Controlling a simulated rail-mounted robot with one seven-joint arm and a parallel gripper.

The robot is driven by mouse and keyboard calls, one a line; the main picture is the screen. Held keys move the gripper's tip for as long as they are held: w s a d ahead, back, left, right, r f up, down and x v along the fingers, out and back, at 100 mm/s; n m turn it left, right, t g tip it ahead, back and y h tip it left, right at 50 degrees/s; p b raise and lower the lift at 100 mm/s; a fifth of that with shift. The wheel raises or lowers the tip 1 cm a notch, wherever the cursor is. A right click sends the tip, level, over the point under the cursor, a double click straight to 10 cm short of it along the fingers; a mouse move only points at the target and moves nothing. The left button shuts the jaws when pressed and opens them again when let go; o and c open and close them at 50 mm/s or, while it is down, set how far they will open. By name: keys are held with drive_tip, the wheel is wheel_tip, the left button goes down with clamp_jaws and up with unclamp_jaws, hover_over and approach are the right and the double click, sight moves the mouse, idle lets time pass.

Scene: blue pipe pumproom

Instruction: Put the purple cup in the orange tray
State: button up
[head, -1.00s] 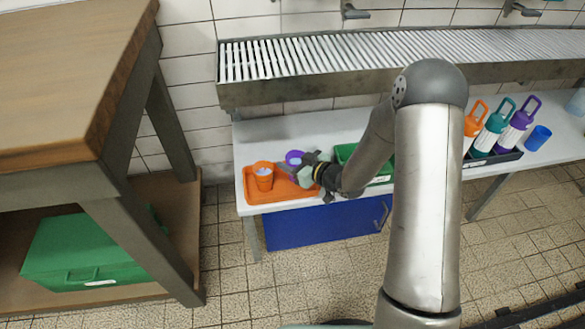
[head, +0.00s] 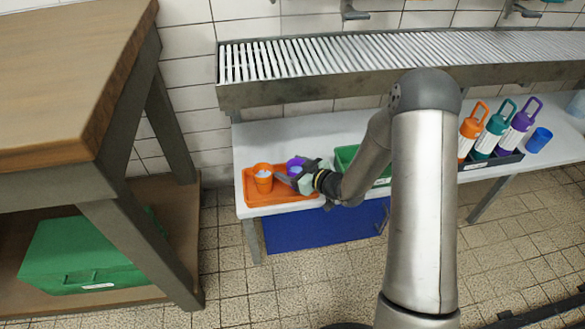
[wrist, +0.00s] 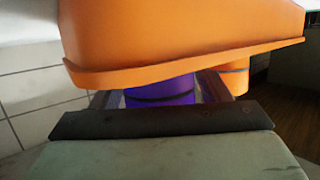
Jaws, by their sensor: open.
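The orange tray (head: 290,197) lies on the white bench at its left end. An orange cup (head: 263,181) stands in it. The purple cup (head: 295,164) shows just behind my gripper (head: 291,178), at the back right of the tray; its lower part is hidden, so I cannot tell whether it rests in the tray. In the wrist view the purple cup (wrist: 160,92) is between my open fingers (wrist: 160,97), partly hidden by the gripper body. The orange tray (wrist: 185,35) fills the top there, with the orange cup (wrist: 236,76) to the right.
A green bin (head: 345,155) stands right of the tray, partly behind my arm. Several bottles (head: 497,130) and a blue cup (head: 538,140) are farther right. A slatted metal shelf (head: 380,68) overhangs the bench. A wooden table (head: 70,75) stands at the left.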

drive_tip(key=s+d+r+m+g+h+p, duration=0.1)
drive_tip(key=s+d+r+m+h, duration=0.1)
drive_tip(key=s+d+r+h, duration=0.6)
drive_tip(key=s+d+r+m+g+h+p, duration=0.2)
drive_tip(key=s+d+m+h, duration=0.1)
drive_tip(key=d, duration=0.9)
drive_tip(key=s+a+r+m+g, duration=0.1)
drive_tip(key=s+r+m+g, duration=0.25)
drive_tip(key=s, duration=0.65)
drive_tip(key=s+a+r+m+g, duration=0.15)
drive_tip(key=s+r+g, duration=0.25)
drive_tip(key=s, duration=0.7)
wheel_tip(320, 180, up, 33)
drive_tip(key=a+t+p, duration=0.1)
drive_tip(key=p, duration=2.8)
drive_tip(key=shift+w+a+f+p, duration=0.2)
drive_tip(key=shift+p, duration=0.2)
drive_tip(key=shift+n+t, duration=0.25)
drive_tip(key=shift+n, duration=0.05)
